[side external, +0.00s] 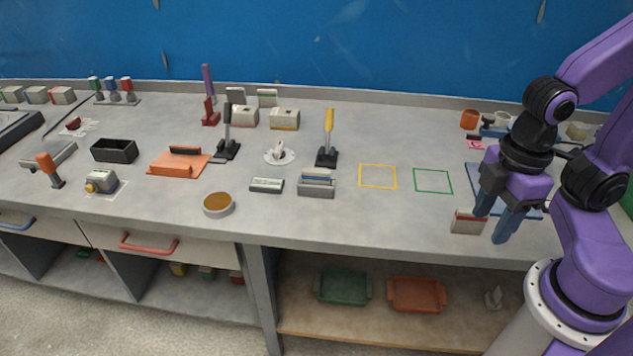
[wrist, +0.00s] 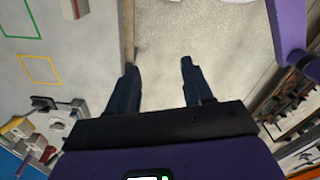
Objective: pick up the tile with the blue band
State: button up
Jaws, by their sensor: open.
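A small grey rack (side external: 316,189) stands on the bench left of the yellow outlined square. A pale piece with a blue band (side external: 318,178) shows at its top, seemingly standing in the rack; its lower part is hidden. A pale block with a red band (side external: 468,222) stands near the front edge of the bench, left of my gripper; a red and white piece at the top of the wrist view (wrist: 75,8) looks like the same one. My gripper (side external: 493,225) is open and empty at the right front of the bench. In the wrist view its fingers (wrist: 158,66) are apart, over the floor.
A yellow outlined square (side external: 378,176) and a green one (side external: 433,181) lie empty on the bench. A yellow-handled upright tool (side external: 328,140) stands behind the rack, and a small display box (side external: 267,185) lies left of it. A blue mat (side external: 490,180) lies behind my gripper.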

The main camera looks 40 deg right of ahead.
jog(key=o, duration=0.9)
jog(key=n+t+h, duration=1)
jog(key=n, duration=0.4)
send_near(316, 172)
jog(key=x, duration=1)
jog(key=shift+w+d+f, duration=0.15)
jog(key=shift+w+d, duration=0.05)
jog(key=shift+d, duration=0.05)
